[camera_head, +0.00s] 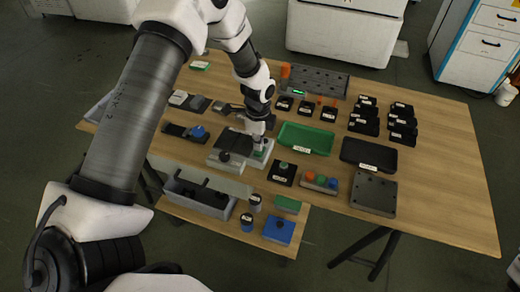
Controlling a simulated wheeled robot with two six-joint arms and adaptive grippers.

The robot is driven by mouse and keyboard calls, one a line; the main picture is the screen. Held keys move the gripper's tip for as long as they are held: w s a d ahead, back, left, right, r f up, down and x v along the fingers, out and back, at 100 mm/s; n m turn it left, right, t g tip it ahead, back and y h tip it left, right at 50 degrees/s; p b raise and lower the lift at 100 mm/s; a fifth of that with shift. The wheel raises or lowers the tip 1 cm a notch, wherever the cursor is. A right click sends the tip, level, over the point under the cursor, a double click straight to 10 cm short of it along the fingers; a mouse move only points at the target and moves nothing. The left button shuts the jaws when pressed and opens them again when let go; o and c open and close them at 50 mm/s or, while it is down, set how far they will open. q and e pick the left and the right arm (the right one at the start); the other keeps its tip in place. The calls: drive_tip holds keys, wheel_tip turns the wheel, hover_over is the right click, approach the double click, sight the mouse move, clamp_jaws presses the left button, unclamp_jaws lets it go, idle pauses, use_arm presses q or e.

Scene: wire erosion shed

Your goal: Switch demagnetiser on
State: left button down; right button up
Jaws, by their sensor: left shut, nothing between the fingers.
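My left gripper (260,145) is shut and empty. It points down at a small light-grey box (258,162) with a green patch on top, right at or just above it. I cannot tell whether the fingertips touch it. The labels are too small to read, so I cannot tell for sure which unit is the demagnetiser. My right gripper is not in view.
A green tray (305,128) and a black tray (370,140) lie to the right. A black box with a green button (282,178) and a block with coloured buttons (319,188) stand nearby. A grey open bin (180,207) is at the front. The wooden table's right side (450,170) is clear.

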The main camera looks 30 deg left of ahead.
sight(259, 153)
use_arm(q)
drive_tip(key=shift+f+b, duration=0.65)
drive_tip(key=shift+f, duration=0.55)
idle(0.8)
drive_tip(key=shift+r, duration=0.1)
wheel_tip(259, 153, up, 7)
drive_tip(key=p, duration=0.6)
idle(0.3)
